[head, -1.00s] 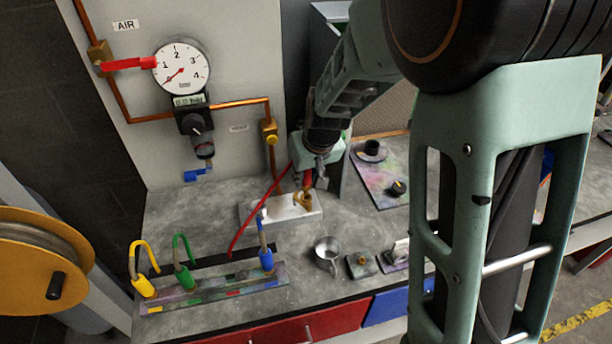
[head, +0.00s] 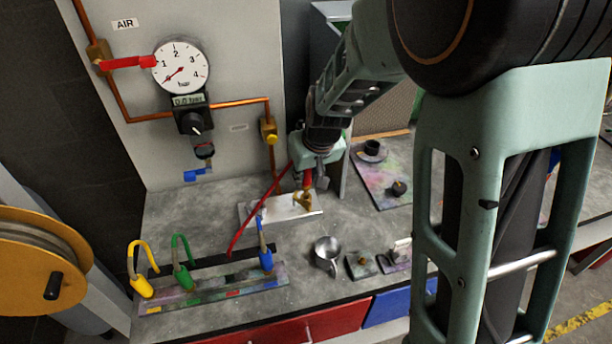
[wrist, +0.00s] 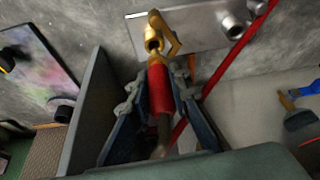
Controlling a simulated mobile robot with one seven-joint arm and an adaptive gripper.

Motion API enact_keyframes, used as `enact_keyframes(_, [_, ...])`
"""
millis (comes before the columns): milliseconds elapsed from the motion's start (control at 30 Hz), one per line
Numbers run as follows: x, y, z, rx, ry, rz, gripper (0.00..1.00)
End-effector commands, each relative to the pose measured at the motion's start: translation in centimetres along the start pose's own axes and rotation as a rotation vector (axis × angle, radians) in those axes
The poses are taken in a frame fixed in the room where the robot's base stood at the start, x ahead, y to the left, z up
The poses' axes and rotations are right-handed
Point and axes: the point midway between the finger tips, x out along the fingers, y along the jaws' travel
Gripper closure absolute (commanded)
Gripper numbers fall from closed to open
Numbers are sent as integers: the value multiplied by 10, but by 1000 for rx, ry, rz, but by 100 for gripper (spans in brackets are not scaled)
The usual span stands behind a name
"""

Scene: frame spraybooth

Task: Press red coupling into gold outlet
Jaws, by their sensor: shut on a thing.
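My gripper (wrist: 152,105) is shut on the red coupling (wrist: 160,90), a red sleeve lying between the two fingers in the wrist view. In the head view, the red coupling (head: 308,178) hangs below my gripper (head: 309,183), just above the gold outlet (head: 303,199). The gold outlet (wrist: 153,40) also shows in the wrist view, with its open round mouth facing the coupling's front end. The two ends are lined up and very close; I cannot tell whether they touch. A red hose (head: 250,218) runs down to the left across the bench.
The outlet stands at a pale metal plate (head: 285,211). A rack (head: 215,290) with yellow, green and blue couplings is in front left. The gauge (head: 181,66) and a red-handled valve (head: 128,64) are on the wall panel.

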Motion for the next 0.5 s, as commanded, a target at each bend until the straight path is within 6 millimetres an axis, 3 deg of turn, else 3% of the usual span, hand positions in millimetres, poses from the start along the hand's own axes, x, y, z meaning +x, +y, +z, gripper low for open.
enact_keyframes(500, [4, 0, 1, 0, 1, 0, 100])
